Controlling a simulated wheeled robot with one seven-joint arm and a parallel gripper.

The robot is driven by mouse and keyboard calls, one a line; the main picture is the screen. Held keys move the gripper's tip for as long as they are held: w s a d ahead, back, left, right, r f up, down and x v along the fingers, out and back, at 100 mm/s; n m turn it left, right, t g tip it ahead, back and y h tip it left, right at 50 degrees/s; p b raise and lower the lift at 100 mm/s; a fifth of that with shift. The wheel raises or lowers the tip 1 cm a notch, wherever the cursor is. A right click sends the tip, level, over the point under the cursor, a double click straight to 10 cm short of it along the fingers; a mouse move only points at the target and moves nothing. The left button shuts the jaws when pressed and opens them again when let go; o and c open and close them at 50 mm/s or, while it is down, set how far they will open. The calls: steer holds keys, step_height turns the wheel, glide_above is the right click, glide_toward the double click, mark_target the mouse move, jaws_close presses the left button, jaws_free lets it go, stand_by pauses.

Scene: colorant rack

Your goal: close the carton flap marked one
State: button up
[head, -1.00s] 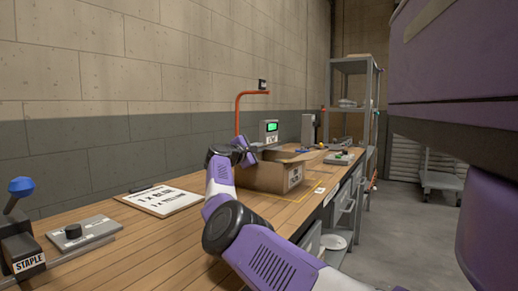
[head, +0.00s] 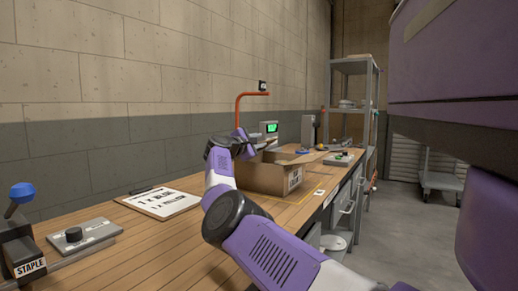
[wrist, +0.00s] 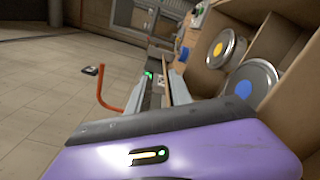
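The open brown carton (head: 272,179) stands on the bench, with a printed label on its near right side. A flap (head: 300,157) sticks out at its far right side; I cannot read a mark on any flap. In the wrist view the carton's wall (wrist: 268,42) is at the right, with two round cans inside, one with a yellow dot (wrist: 218,49) and one with a blue dot (wrist: 244,88). My gripper (wrist: 163,86) is beside the carton, its fingers apart; a thin brown edge shows between them, and I cannot tell whether they touch it. In the head view my arm hides the carton's left end.
An orange pipe (head: 238,108) rises behind the carton. A scale with a green display (head: 269,128) stands beyond it.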

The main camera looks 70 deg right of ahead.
step_height(320, 180, up, 16)
steer(key=p, duration=0.6)
steer(key=shift+r, duration=0.2)
